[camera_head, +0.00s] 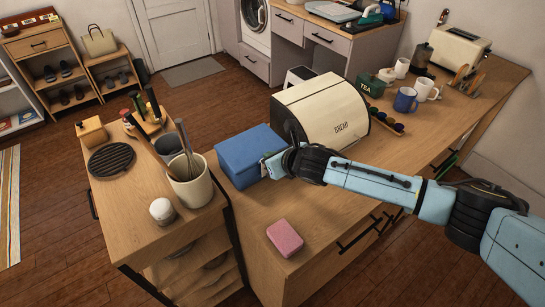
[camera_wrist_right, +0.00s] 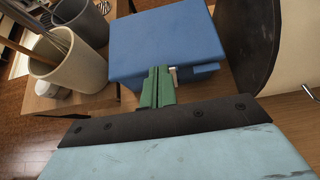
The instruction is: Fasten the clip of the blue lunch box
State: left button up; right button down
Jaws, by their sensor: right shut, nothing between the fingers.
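The blue lunch box (camera_head: 241,150) stands shut on the wooden counter, left of the bread bin. My right gripper (camera_head: 268,160) is at its front right side. In the right wrist view the blue lunch box (camera_wrist_right: 170,42) fills the upper middle. My right gripper's green fingers (camera_wrist_right: 156,84) are shut with nothing between them, at the near edge of the box. A blue clip piece (camera_wrist_right: 199,72) with a small pale metal part shows just right of the fingers. Whether the clip is fastened, and whether the fingers touch it, I cannot tell. My left gripper is not in view.
The cream bread bin (camera_head: 322,109) stands close to the right of the box. A utensil crock (camera_head: 188,183) and a white jar (camera_head: 162,211) stand on the lower left unit. A pink sponge (camera_head: 285,238) lies on the counter's near end, with bare wood around it.

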jog(key=p+v, duration=0.3)
jog(key=v, duration=1)
